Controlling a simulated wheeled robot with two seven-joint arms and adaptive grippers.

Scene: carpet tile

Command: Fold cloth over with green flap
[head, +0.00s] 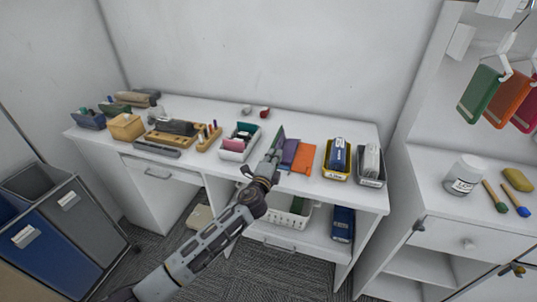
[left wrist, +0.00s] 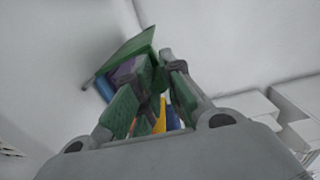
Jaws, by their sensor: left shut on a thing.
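The cloth lies on the white desk, with a purple section (head: 289,151) and an orange section (head: 304,157) flat side by side. Its green flap (head: 279,138) stands raised at the left of the purple section. My left gripper (head: 272,163) is shut on the green flap near its front edge. In the left wrist view the green flap (left wrist: 130,52) rises tilted past the fingers (left wrist: 160,68), with some purple (left wrist: 127,70) behind it. The fingers hide part of the cloth. My right gripper is not in view.
A grey tray with a pink block (head: 233,145) stands left of the cloth. A yellow tray (head: 327,173) and a dark tray (head: 371,180) stand to its right. A white basket (head: 290,217) is below the desk top. The desk behind the cloth is mostly clear.

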